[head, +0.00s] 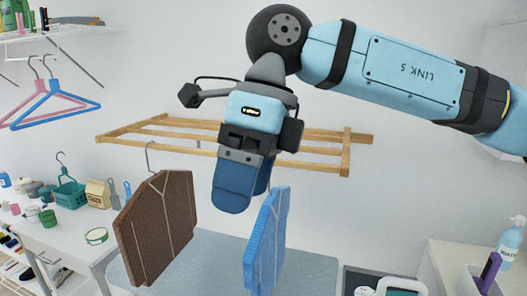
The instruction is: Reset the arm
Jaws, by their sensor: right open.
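My right arm comes in from the right, and its gripper (243,188) hangs in the middle of the head view, pointing down. Its blue fingers are in front of the wooden rack (165,132) and overlap each other in this view. No object shows between them. A brown folded-looking garment (155,225) hangs from the rack to the left of the gripper, with its hook in sight. A blue garment (267,240) hangs to the right and below, and the gripper hides its top. My left gripper is not in view.
A white table (62,238) at left holds a teal basket (70,193), a carton and several small items. Pink and blue hangers (45,108) hang under a shelf at upper left. A soap bottle (511,243) stands on a counter at right.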

